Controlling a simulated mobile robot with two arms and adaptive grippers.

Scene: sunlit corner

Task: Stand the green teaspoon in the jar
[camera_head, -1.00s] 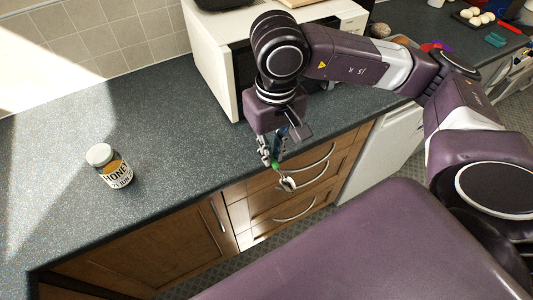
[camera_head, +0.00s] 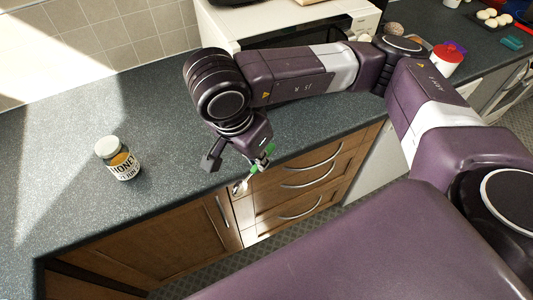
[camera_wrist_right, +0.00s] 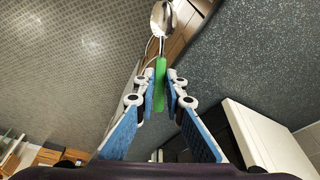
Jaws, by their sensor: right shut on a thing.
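The honey jar (camera_head: 124,168), a glass jar with a white label and a pale round top, stands upright on the dark counter at left; I cannot tell whether the top is a lid. The green teaspoon (camera_head: 240,187) has a green handle and a shiny metal bowl. My right gripper (camera_head: 262,160) is shut on its green handle, near the counter's front edge and to the right of the jar. In the right wrist view the gripper (camera_wrist_right: 160,88) pinches the handle, and the teaspoon's bowl (camera_wrist_right: 162,18) points away from the fingers. My left gripper is not in view.
The counter (camera_head: 70,130) is clear between the jar and my gripper. A white microwave (camera_head: 222,28) stands behind my right arm. Wooden drawers (camera_head: 300,180) are below the counter edge. A red pot (camera_head: 447,60) and a tray of eggs (camera_head: 492,18) are at far right.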

